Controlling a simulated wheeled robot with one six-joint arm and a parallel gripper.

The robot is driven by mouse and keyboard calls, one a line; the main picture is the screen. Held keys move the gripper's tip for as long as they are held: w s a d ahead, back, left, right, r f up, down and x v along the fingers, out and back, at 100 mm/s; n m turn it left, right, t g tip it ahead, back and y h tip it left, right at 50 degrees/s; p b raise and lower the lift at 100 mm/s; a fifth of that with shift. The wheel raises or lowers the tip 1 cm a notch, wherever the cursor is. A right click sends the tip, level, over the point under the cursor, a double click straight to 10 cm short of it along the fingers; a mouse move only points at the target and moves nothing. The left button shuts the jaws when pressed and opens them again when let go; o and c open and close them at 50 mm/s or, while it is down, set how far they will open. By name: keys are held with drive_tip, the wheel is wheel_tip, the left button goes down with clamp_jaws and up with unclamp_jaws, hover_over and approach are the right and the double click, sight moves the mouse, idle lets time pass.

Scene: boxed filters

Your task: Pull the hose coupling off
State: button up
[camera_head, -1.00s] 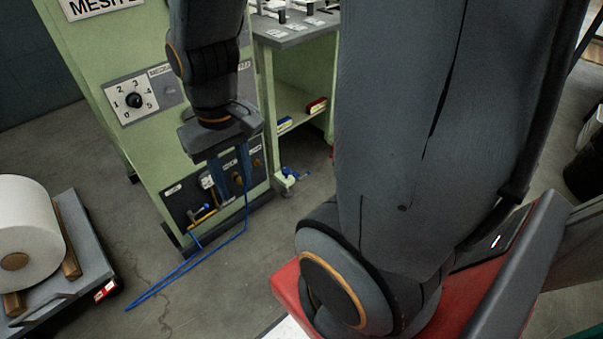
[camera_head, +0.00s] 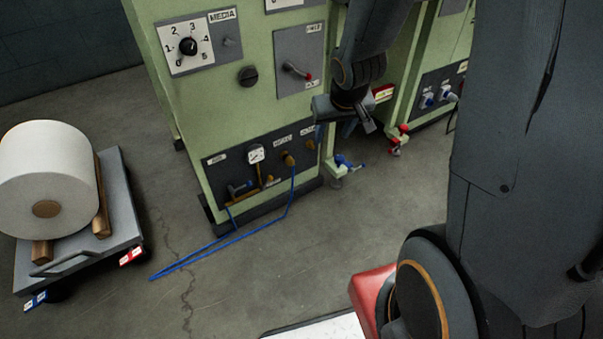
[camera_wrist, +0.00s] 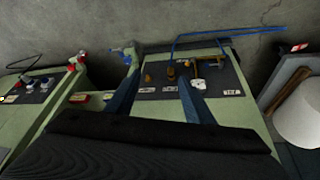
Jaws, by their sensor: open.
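The hose coupling appears to be the brass fitting (camera_head: 289,160) on the black lower panel (camera_head: 228,188) of a green machine. A thin blue hose (camera_head: 292,192) hangs from it to the floor and loops back to the panel. In the wrist view, the brass fitting (camera_wrist: 171,72) lies just past and between my two blue fingers, with the blue hose (camera_wrist: 173,48) leading away. My gripper (camera_head: 343,122) is to the right of the panel in the head view; its fingers (camera_wrist: 160,76) are apart and empty. Contact is not visible.
A blue valve (camera_head: 345,163) stands low at the machine's right corner. A cart (camera_head: 120,205) with a white roll (camera_head: 48,165) is at left. Floor between is mostly clear.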

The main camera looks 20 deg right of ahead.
drive_tip(key=w+f+t+y+b, duration=0.2)
drive_tip(key=w+f+t+b, duration=0.2)
drive_tip(key=w+f+b, duration=1.15)
drive_tip(key=t+y+b, duration=0.3)
drive_tip(key=y+b, duration=0.2)
drive_tip(key=b, duration=0.5)
approach(293, 162)
drive_tip(key=x, duration=0.4)
drive_tip(key=shift+n, duration=0.4)
drive_tip(key=b+x, duration=0.3)
drive_tip(key=x, duration=0.4)
drive_tip(key=shift+w+r, duration=0.1)
drive_tip(key=shift+r, duration=0.1)
drive_tip(key=shift+w+a+f+b, duration=0.1)
drive_tip(key=shift+w+a+b, duration=0.2)
drive_tip(key=shift+w, duration=0.25)
drive_tip(key=shift+c, duration=0.5)
drive_tip(key=c, duration=1.1)
drive_tip(key=shift+s+d, duration=0.1)
drive_tip(key=shift+s, duration=0.15)
drive_tip(key=shift+s+d+p, duration=0.2)
drive_tip(key=shift+s+p, duration=0.35)
drive_tip(key=shift+s, duration=0.15)
